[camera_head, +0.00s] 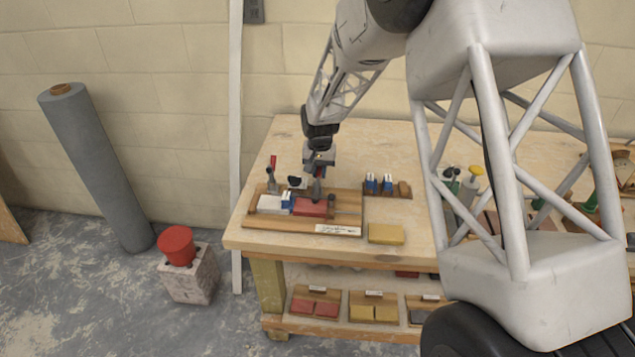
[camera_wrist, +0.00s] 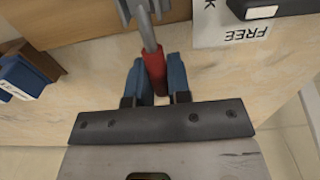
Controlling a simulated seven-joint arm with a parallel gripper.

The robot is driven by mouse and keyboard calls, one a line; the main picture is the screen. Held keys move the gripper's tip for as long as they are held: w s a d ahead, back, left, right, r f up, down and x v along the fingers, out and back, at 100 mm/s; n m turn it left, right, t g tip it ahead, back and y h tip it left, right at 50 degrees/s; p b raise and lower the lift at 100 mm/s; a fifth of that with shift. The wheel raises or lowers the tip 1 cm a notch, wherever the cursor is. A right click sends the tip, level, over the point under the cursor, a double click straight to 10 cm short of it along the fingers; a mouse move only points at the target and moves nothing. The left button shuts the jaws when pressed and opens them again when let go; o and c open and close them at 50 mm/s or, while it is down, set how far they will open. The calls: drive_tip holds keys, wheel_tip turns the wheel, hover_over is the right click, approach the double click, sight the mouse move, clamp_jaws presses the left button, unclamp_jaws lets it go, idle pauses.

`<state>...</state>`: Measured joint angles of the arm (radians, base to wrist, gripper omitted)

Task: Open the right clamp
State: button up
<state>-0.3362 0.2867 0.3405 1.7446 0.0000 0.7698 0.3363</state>
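The right clamp's red handle (camera_wrist: 154,72) runs up to a grey rod and metal bracket (camera_wrist: 140,8) in the wrist view. My gripper (camera_wrist: 158,80) has its two blue fingers on either side of this handle, close against it, and looks shut on it. In the head view my gripper (camera_head: 317,192) hangs over the right part of the wooden fixture (camera_head: 275,223) and hides most of the right clamp. The left clamp (camera_head: 271,178) stands at the fixture's left end with its red handle upright. A red block (camera_head: 309,207) lies in the fixture.
A rack with blue pieces (camera_head: 380,184) stands right of the fixture, and a yellow block (camera_head: 386,233) lies in front of it. Bottles (camera_head: 468,183) stand farther right, behind my arm. A lower shelf holds trays of coloured blocks (camera_head: 315,306). The bench front strip is mostly clear.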

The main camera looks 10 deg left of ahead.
sight(319, 170)
drive_tip(key=shift+c, duration=0.9)
drive_tip(key=shift+r, duration=1)
drive_tip(key=shift+s+r, duration=0.35)
drive_tip(key=shift+r, duration=0.35)
drive_tip(key=shift+s+r, duration=0.1)
drive_tip(key=shift+r, duration=0.2)
drive_tip(key=shift+s+r, duration=0.7)
drive_tip(key=shift+r, duration=0.15)
idle(1.3)
